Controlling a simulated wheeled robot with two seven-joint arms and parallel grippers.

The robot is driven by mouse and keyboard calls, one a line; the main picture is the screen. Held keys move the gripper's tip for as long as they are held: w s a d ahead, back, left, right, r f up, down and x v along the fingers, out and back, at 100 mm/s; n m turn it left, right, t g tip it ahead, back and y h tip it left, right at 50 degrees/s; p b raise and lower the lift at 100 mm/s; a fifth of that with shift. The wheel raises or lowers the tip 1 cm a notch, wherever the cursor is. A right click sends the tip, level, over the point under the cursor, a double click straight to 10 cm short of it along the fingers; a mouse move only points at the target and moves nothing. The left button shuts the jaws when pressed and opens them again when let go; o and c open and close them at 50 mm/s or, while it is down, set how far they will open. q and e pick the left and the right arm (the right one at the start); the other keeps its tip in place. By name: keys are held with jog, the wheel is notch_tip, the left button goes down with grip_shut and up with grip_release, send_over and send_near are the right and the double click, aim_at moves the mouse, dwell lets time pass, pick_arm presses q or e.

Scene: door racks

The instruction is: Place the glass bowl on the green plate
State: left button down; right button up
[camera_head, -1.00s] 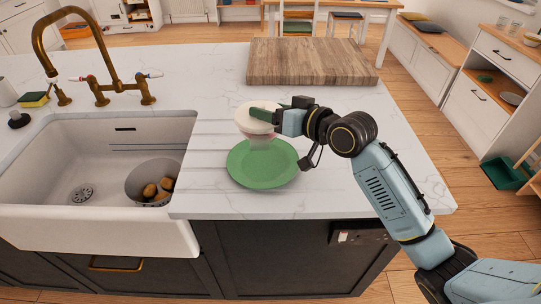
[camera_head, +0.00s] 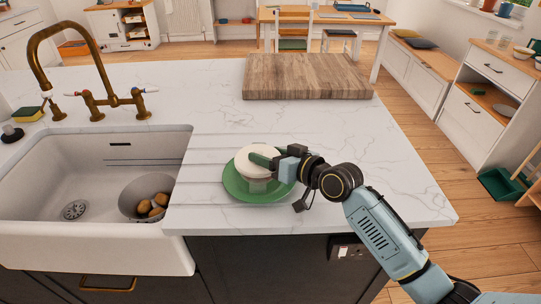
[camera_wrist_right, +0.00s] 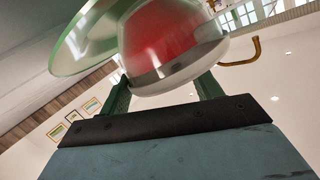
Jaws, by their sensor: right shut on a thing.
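The round green plate (camera_head: 233,187) lies on the white marble counter, right of the sink. The glass bowl (camera_head: 249,172), with a pale top, is over the middle of the plate. My right gripper (camera_head: 266,160) is shut on the bowl at its upper part. I cannot tell whether the bowl touches the plate. In the right wrist view the bowl (camera_wrist_right: 165,40) looks blurred and reddish, with a pale rim between the green fingers (camera_wrist_right: 160,92). The green plate's edge (camera_wrist_right: 75,45) shows beside it. My left gripper is out of view.
A wooden board (camera_head: 308,76) lies at the back of the counter. The sink (camera_head: 95,215) on the left holds a grey bowl (camera_head: 130,200) with several yellowish-brown items, below a brass faucet (camera_head: 96,70). The counter right of the plate is clear apart from my arm.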

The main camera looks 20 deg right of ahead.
jog(key=o, duration=1.3)
jog(key=shift+o, duration=0.2)
jog(key=v, duration=1.2)
jog(key=shift+p, duration=0.3)
